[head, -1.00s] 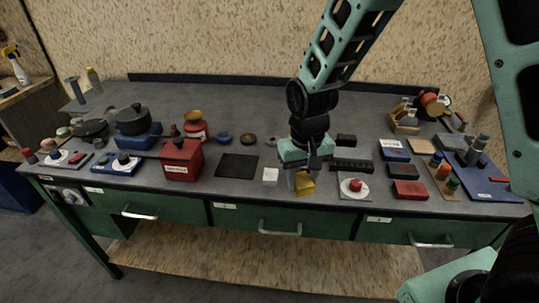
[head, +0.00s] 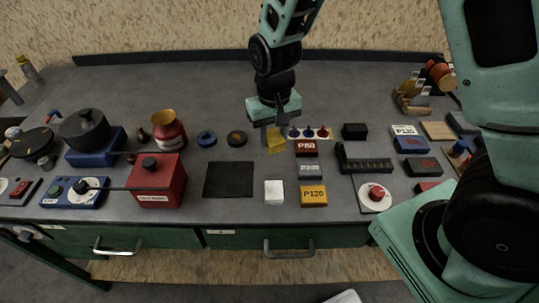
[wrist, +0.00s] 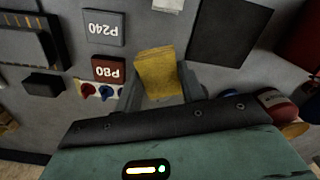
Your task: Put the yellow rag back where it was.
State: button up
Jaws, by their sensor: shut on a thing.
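My gripper (head: 270,137) is shut on the yellow rag (head: 276,141), a small folded yellow block-like piece. In the wrist view the rag (wrist: 157,73) sits between the two grey fingers. It appears held above the bench (head: 330,92), behind the white block (head: 274,192) and left of the red P80 block (head: 306,149). Its height over the bench is hard to tell.
A grey P240 block (head: 310,173) and yellow P120 block (head: 313,195) line up in front of P80. A strip with blue and red knobs (head: 309,132) lies right of the rag. A black mat (head: 229,179) and dark ring (head: 237,138) lie left.

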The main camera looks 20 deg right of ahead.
aim_at(273, 167)
notch_tip(273, 167, down, 8)
jog(key=shift+f+p, duration=0.2)
jog(key=shift+p, duration=0.25)
jog(key=shift+f, duration=0.15)
jog(key=o, duration=0.9)
jog(key=shift+o, duration=0.2)
